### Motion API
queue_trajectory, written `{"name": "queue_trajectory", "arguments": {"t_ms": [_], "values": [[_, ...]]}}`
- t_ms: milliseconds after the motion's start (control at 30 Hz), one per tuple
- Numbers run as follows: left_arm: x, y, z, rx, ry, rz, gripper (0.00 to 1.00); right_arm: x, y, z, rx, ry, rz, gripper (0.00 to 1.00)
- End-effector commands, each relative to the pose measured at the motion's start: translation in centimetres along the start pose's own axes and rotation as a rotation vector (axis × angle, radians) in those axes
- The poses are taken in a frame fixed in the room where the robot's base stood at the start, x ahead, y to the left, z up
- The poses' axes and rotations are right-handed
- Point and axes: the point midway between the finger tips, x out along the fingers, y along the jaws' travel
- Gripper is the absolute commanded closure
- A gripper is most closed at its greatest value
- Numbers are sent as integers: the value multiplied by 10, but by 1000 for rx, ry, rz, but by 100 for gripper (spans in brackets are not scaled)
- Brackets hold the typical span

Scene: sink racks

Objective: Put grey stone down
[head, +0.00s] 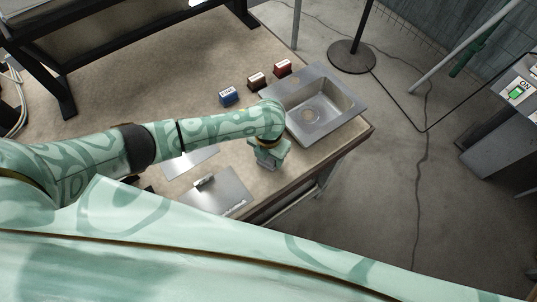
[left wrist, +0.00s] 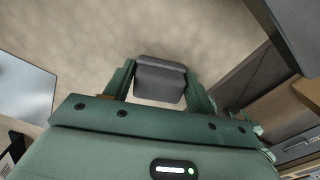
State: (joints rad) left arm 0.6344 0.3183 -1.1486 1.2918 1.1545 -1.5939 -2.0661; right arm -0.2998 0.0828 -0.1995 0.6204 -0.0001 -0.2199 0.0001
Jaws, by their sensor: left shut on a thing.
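The grey stone (left wrist: 160,80) is a dark grey block with rounded edges in the left wrist view. My left gripper (left wrist: 160,90) is shut on it, one finger at each side. In the head view my left gripper (head: 269,158) points down over the bench, just in front of the sink and near the bench's right edge. The stone is mostly hidden by the gripper there. I cannot tell whether the stone touches the bench top. My right gripper is not in view.
A metal sink (head: 318,107) is set in the bench (head: 150,95) behind the gripper. A blue box (head: 228,97), a brown box (head: 257,81) and a red box (head: 282,68) stand left of it. A metal plate (head: 222,190) lies left of the gripper. The bench's middle is clear.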

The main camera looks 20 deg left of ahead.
Motion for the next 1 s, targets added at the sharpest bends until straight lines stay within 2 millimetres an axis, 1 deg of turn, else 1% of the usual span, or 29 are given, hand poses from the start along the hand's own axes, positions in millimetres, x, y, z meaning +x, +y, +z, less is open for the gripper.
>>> {"name": "queue_trajectory", "arguments": {"t_ms": [67, 100, 133, 167, 433, 533, 667, 800, 900, 1000], "values": [[3, 0, 0, 0, 0, 0, 81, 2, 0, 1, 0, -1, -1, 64], [3, 0, 0, 0, 0, 0, 36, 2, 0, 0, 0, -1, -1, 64], [3, 0, 0, 0, 0, 0, 28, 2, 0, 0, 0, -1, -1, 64], [3, 0, 0, 0, 0, 0, 22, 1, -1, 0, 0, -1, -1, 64], [2, 0, 0, 0, 0, 0, 22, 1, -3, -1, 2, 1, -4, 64], [-7, 0, 0, 1, -1, 1, 22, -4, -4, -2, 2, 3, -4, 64], [-33, 0, 1, 2, -3, 0, 22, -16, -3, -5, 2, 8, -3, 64], [-69, 0, 1, 3, -4, 1, 22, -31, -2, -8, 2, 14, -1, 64], [-90, 0, 1, 1, -3, 0, 22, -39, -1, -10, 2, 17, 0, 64], [-107, 0, 0, 1, -1, 0, 22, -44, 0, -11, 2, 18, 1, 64]]}}
